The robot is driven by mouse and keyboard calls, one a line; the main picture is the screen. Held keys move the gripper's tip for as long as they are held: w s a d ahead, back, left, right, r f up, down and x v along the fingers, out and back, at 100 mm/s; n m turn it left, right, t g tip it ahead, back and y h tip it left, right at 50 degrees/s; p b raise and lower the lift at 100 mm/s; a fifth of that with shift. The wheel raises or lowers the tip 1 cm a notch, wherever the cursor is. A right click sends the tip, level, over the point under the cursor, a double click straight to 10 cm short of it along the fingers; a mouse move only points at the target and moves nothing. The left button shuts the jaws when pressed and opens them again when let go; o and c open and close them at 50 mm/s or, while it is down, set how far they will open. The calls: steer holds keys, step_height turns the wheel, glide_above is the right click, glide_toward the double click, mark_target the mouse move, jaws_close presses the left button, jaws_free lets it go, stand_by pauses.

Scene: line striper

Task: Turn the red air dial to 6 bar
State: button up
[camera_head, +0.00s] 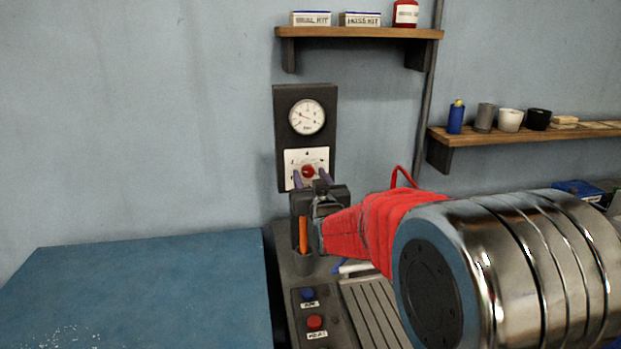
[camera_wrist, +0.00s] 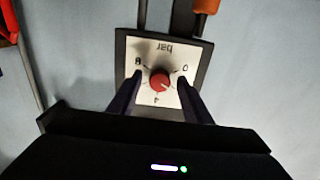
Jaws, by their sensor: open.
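The red air dial (camera_head: 309,171) sits on a white scale plate (camera_head: 292,157) at the lower part of a dark wall panel. In the wrist view the red dial (camera_wrist: 160,78) is near the middle, on its plate, which appears upside down with 8 at left, 0 at right and 4 below. A pale mark on the dial is too small to read surely. A round white gauge (camera_head: 308,117) is above the dial; its reading is unclear. My gripper (camera_head: 311,177) is open, its two dark fingers on either side of the dial. Touching cannot be told.
Below the panel, an orange-handled tool (camera_head: 303,235) stands in a grey holder. A blue button (camera_head: 307,294) and a red button (camera_head: 315,322) are on the console. A blue surface (camera_head: 140,295) is at left. Shelves (camera_head: 360,33) with boxes and cups hang on the wall.

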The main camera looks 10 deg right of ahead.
steer(key=shift+c, duration=0.3)
steer(key=c, duration=1)
